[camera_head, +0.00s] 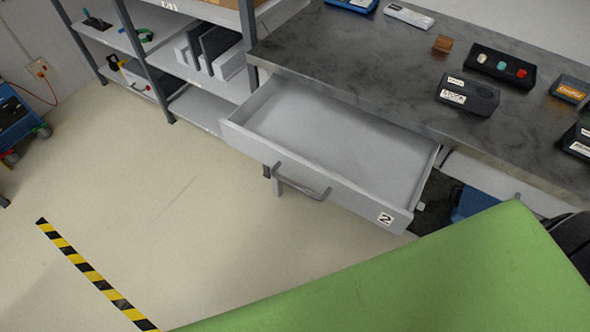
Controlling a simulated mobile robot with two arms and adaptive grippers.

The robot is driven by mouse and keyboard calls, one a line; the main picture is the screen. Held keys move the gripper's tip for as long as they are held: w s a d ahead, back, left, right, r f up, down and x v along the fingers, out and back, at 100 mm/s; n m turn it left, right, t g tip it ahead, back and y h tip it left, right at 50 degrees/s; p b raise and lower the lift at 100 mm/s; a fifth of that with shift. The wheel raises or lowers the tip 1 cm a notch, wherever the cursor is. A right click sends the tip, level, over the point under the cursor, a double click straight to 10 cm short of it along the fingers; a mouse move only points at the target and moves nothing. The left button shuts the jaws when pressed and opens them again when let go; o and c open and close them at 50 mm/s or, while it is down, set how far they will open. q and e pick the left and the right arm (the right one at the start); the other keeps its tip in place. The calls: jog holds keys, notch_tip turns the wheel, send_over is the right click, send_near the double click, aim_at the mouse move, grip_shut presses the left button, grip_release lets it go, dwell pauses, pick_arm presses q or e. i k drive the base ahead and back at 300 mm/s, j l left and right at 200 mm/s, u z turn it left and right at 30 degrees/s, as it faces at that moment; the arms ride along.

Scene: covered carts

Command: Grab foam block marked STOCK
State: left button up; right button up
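A dark grey block (480,98) with two white labels lies on the dark workbench top (345,50) at the upper right. Its larger label seems to read STOCK, but the print is small. I cannot tell from this view whether it is foam. No gripper of mine can be made out. A large plain green surface (430,285) close to the camera fills the lower right and hides what is behind it.
An open, empty grey drawer (330,130) marked 2 juts from the bench. A black tray with coloured buttons (499,66) and a small brown cube (442,43) are near the block. Shelves (185,72) stand left. Floor with striped tape (95,274) is open at left.

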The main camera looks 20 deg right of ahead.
aim_at(461, 92)
jog(key=z, duration=1.75)
jog(key=l, duration=0.25)
jog(key=u, duration=0.05)
